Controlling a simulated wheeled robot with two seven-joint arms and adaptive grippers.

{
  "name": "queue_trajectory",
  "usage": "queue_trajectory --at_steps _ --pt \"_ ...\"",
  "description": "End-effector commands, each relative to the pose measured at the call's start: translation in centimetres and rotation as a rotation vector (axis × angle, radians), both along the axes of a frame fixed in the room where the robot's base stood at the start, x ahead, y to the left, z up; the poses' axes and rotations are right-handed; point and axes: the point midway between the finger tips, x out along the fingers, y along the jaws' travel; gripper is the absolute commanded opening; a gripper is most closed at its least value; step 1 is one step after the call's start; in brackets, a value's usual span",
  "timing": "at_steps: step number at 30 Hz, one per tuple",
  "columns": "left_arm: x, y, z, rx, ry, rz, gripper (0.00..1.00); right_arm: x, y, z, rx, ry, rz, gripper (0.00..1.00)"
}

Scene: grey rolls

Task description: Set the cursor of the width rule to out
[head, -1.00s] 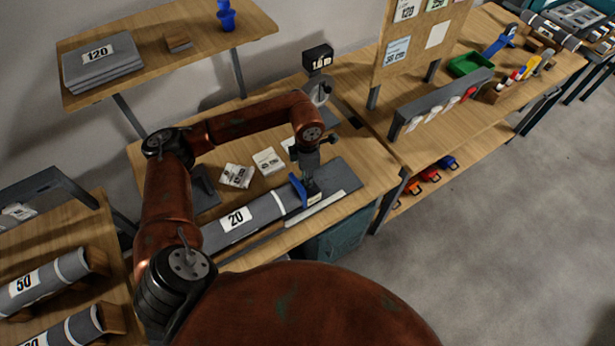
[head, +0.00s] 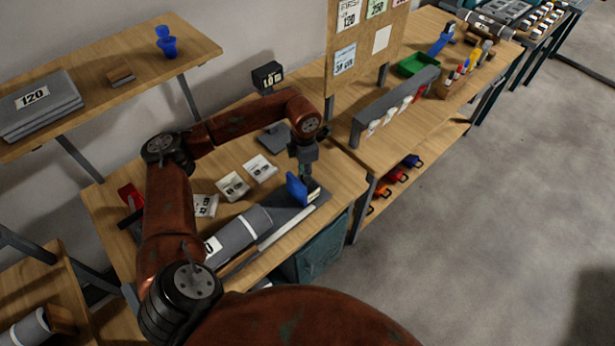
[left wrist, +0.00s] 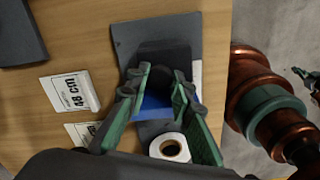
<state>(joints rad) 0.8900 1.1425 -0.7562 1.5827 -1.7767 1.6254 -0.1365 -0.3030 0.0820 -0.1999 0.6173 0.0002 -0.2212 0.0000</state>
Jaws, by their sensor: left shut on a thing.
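My left gripper (head: 304,178) is shut on a blue-and-dark block, the cursor (head: 296,190), near the right end of a grey plate. In the left wrist view my green-padded fingers (left wrist: 163,105) stand on both sides of the cursor; its blue part (left wrist: 152,106) shows between them. The width rule (head: 290,226) is a pale strip along the plate's front edge; its marks are too small to read. A grey roll (head: 243,233) lies left of the cursor, with a gap between. Its white-ringed end (left wrist: 170,148) shows in the left wrist view.
Printed cards (head: 233,186) lie on the bench behind the roll. A small black display (head: 267,77) stands at the back. A grey rack with white and red pieces (head: 395,105) stands on the right bench. A teal bin (head: 317,250) is below the front edge.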

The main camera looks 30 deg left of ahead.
Motion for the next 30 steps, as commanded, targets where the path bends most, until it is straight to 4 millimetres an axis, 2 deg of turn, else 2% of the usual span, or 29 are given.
queue_trajectory --at_steps 2,3,10,18,22,26,30 --pt "0.1 0.0 0.1 0.0 -0.002 0.001 0.0 1.2 0.1 0.1 0.001 -0.015 0.002 0.0" --pt "0.1 0.0 0.1 0.001 -0.002 0.001 0.21 1.5 0.1 0.1 0.001 -0.02 0.003 0.0" --pt "0.1 -0.1 0.1 0.001 -0.002 -0.001 0.37 1.5 0.2 0.0 0.002 -0.02 0.004 0.0" --pt "0.1 -0.1 0.1 0.002 -0.001 -0.002 0.39 0.0 0.3 0.0 0.003 -0.001 -0.001 0.0" --pt "0.2 -0.1 0.8 0.001 -0.002 -0.002 0.39 0.2 0.2 0.0 0.002 -0.004 0.0 0.0" --pt "0.2 -0.1 2.9 0.002 -0.005 -0.003 0.39 0.3 0.2 0.0 0.003 -0.005 0.0 0.0" --pt "0.2 -0.1 5.9 0.002 -0.005 -0.002 0.39 0.4 0.2 0.0 0.003 -0.006 0.0 0.0"
